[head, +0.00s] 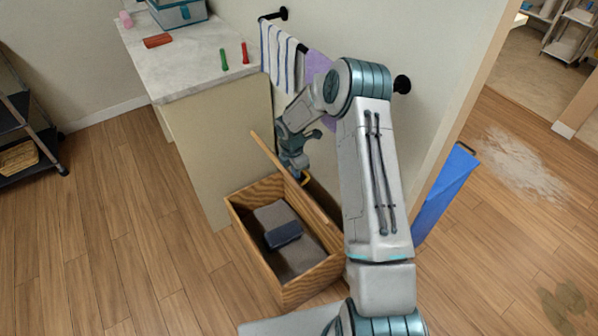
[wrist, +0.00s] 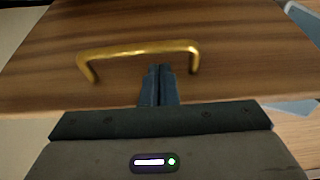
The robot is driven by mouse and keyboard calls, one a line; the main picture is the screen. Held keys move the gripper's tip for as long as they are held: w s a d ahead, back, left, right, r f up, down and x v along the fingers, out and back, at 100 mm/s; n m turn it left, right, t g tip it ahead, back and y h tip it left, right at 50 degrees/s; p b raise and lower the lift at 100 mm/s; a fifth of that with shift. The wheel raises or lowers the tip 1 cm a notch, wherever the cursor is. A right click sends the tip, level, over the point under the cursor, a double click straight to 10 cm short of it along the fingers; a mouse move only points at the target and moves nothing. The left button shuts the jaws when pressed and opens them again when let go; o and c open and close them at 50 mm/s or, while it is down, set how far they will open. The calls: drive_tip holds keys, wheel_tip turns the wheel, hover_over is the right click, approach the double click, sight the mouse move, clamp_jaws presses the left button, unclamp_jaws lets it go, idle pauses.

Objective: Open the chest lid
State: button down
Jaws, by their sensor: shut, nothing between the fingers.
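The wooden chest (head: 270,275) stands on the floor with its top open to view. Its lid (head: 267,152) is raised and seen nearly edge-on along the chest's far right side; its wood fills much of the wrist view (wrist: 240,25). The lid's brass handle (head: 306,181) is by my gripper (head: 299,176); the handle also shows in the wrist view (wrist: 140,49). There my gripper's fingers (wrist: 160,70) are shut and empty, with the tips just below the handle bar. I cannot tell whether they touch the lid.
A dark blue folded item (head: 283,235) lies in the chest. A counter (head: 190,62) with small red and green items stands behind. Striped (head: 277,55) and purple (head: 318,63) towels hang on the wall rail.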

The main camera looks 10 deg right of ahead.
idle(0.4)
drive_tip(key=shift+w+r, duration=0.1)
drive_tip(key=shift+r, duration=0.25)
wheel_tip(320, 180, up, 7)
drive_tip(key=shift+a, duration=0.25)
drive_tip(key=shift+s+d+f, duration=0.1)
drive_tip(key=shift+s+f, duration=0.05)
drive_tip(key=shift+s, duration=0.05)
